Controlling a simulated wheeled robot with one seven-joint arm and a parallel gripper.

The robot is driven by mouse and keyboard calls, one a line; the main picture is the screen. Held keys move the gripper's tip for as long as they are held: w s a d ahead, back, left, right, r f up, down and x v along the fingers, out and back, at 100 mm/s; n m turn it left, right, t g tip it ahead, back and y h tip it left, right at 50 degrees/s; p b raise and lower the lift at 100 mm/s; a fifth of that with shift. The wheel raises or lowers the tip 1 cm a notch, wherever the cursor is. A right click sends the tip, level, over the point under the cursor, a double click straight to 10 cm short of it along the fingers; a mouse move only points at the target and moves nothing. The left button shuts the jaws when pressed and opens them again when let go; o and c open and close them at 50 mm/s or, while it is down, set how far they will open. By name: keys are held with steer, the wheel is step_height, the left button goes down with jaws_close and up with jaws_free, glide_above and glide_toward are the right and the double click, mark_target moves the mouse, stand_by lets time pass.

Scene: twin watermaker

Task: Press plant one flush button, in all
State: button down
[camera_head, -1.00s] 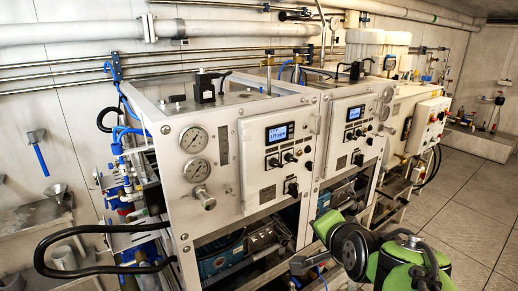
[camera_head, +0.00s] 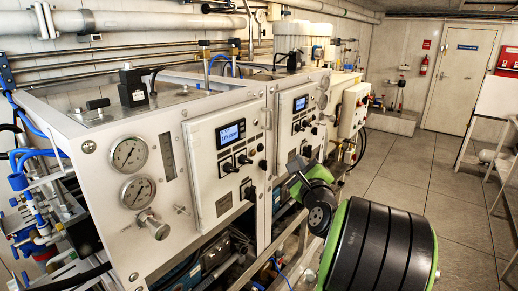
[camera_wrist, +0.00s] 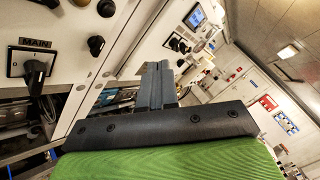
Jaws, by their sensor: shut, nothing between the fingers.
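The nearer watermaker cabinet, perhaps plant one, has a white panel (camera_head: 203,190) with a lit blue display (camera_head: 231,133). Small black knobs or buttons (camera_head: 228,168) sit below the display. I cannot tell which is the flush button; labels are too small to read. My gripper (camera_wrist: 153,72) is shut and empty in the wrist view, its fingers pointing toward the panels without visible contact. There a black rotary switch marked MAIN (camera_wrist: 36,76) is at left, and another panel's blue display (camera_wrist: 195,17) with knobs (camera_wrist: 178,44) is at upper middle.
Two gauges (camera_head: 129,154) and a silver knob (camera_head: 152,224) are on the near cabinet's left. A second cabinet panel (camera_head: 290,133) with its own display stands beyond. My green and black arm fills the lower right. Open tiled floor (camera_head: 400,188) lies to the right.

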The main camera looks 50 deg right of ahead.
mark_target(261, 148)
steer(key=w+p, duration=0.5)
steer(key=w, duration=0.3)
steer(key=shift+w+a, duration=0.15)
steer(key=shift+a, duration=0.2)
stand_by(1.5)
steer(key=shift+w+p, duration=0.45)
steer(key=shift+p, duration=0.05)
steer(key=shift+w+a+r+p, duration=0.1)
steer(key=shift+w+p, duration=0.3)
steer(key=shift+p, duration=0.1)
stand_by(0.3)
steer(key=shift+s, duration=0.1)
steer(key=shift+s+b, duration=0.75)
steer(key=shift+b, duration=0.05)
